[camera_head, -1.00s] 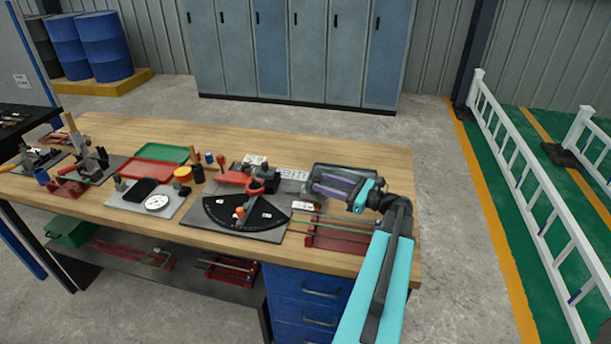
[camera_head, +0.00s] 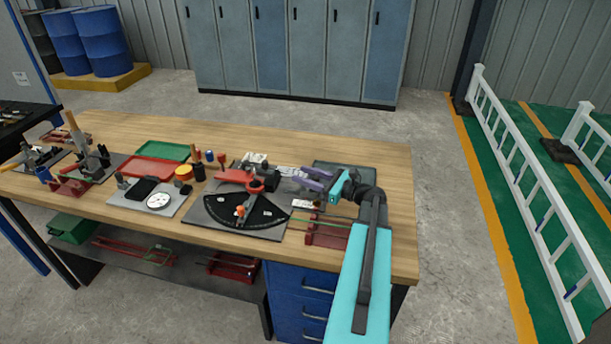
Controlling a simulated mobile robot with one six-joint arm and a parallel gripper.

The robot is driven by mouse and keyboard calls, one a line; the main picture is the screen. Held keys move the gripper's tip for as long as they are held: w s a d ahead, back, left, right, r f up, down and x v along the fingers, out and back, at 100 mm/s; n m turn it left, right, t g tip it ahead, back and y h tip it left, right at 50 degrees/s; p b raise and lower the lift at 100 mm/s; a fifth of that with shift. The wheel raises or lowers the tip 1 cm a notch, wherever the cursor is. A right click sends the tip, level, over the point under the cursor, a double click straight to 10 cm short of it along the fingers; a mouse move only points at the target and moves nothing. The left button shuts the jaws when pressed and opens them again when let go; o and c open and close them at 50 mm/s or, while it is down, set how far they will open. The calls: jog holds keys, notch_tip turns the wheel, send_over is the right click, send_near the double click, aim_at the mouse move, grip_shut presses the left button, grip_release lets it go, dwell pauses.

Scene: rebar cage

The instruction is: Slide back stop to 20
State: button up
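The bending fixture's grey plate (camera_head: 203,216) lies on the bench, with a black fan-shaped angle dial (camera_head: 262,218) and a red lever (camera_head: 235,177). A black block (camera_head: 267,182), which looks like the back stop, stands behind the dial. A pale scale strip (camera_head: 289,171) runs right from it, partly hidden by my gripper; its numbers are too small to read. My gripper (camera_head: 300,176), purple and grey, reaches in from the right, low over the strip and just right of the block. I cannot tell whether it touches the block or how its fingers stand.
A red rack with rods (camera_head: 325,234) sits at the bench's front right. A dark tray (camera_head: 352,171) lies behind my wrist. A round gauge (camera_head: 158,199), a red tray (camera_head: 152,170) and a green tray (camera_head: 163,151) are on the left. The bench's back right is clear.

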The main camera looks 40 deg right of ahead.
grip_shut()
jog(key=shift+s+d, duration=0.55)
jog(key=shift+s, duration=0.35)
grip_release()
jog(key=b+v, duration=0.3)
jog(key=v, duration=0.9)
jog(key=shift+s+b, duration=0.1)
jog(key=shift+b, duration=0.25)
jog(key=shift+v, duration=0.75)
